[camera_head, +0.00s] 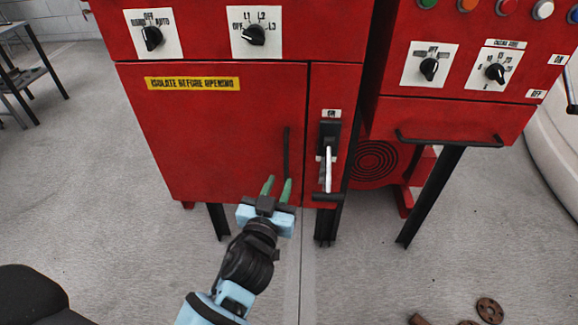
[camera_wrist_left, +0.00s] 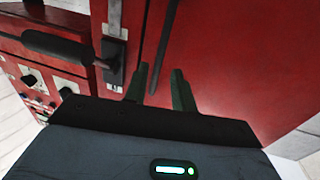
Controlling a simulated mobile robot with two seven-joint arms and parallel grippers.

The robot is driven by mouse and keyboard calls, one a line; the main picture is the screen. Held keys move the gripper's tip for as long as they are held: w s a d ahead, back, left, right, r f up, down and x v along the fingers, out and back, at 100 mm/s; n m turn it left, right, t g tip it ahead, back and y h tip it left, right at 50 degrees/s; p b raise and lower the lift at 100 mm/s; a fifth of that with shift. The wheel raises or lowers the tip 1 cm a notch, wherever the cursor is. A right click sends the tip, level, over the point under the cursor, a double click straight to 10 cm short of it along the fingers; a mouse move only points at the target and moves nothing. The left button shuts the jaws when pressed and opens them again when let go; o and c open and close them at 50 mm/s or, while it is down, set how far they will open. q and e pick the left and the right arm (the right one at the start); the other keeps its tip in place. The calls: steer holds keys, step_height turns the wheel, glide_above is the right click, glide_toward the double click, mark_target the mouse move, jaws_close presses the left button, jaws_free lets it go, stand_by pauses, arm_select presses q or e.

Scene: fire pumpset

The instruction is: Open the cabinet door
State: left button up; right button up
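The red cabinet door (camera_head: 205,125) is shut, with a yellow "isolate before opening" label at its top left. Its thin dark vertical handle (camera_head: 287,152) is near the door's right edge. My left gripper (camera_head: 278,183) has its green fingers apart, at the handle's lower end. In the left wrist view the handle (camera_wrist_left: 163,42) runs down between the two fingertips (camera_wrist_left: 160,69); I see no clear contact. The door (camera_wrist_left: 235,60) fills the right of that view. My right gripper is not in view.
A switch lever (camera_head: 328,165) with an "ON" label stands on the narrow panel right of the door. Rotary knobs (camera_head: 254,35) sit above. A second red cabinet with a black bar (camera_head: 450,140) is at right. Round rusty parts (camera_head: 489,310) lie on the floor.

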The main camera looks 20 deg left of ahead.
mark_target(286, 168)
arm_select(q)
steer(key=shift+w+a, duration=0.15)
steer(key=shift+w, duration=1.55)
steer(key=shift+w+a, duration=0.1)
steer(key=shift+w, duration=1.6)
jaws_close()
